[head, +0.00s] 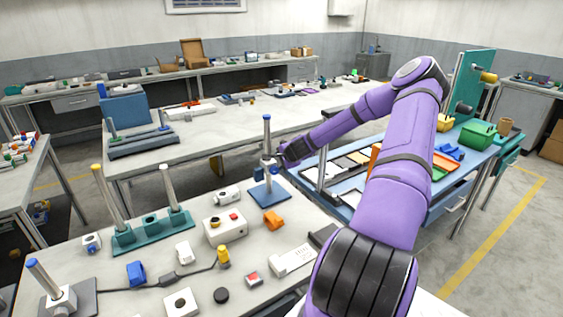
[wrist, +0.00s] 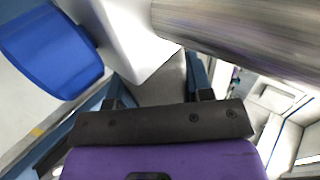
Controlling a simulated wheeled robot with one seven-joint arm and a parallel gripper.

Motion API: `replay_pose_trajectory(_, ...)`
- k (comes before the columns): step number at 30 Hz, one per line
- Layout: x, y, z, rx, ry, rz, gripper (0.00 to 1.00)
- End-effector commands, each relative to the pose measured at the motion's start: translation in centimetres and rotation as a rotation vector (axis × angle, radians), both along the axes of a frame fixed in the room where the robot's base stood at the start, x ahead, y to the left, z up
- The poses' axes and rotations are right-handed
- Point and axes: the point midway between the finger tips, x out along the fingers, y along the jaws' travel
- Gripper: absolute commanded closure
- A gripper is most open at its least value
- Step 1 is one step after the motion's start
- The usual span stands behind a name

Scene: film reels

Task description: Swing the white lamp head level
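A white lamp head (head: 268,162) sits partway up a thin grey post (head: 267,139) with a blue cap, on a square blue base (head: 269,193). In the wrist view the white head (wrist: 130,35) fills the upper middle, with a rounded blue knob (wrist: 52,50) on its left. The metal post (wrist: 235,32) crosses at the upper right. My gripper (head: 281,157) is at the right side of the head, very close to it.
Another white block on a tilted blue-tipped post (head: 61,299) stands front left.

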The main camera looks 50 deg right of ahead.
Motion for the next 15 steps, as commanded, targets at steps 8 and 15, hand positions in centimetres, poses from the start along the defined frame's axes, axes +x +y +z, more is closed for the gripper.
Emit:
replay_pose_trajectory(8, 0.03, 0.05, -0.01, 0.000, 0.009, 0.002, 0.77)
replay_pose_trajectory(15, 0.03, 0.32, -0.37, 0.017, 0.092, 0.011, 0.77)
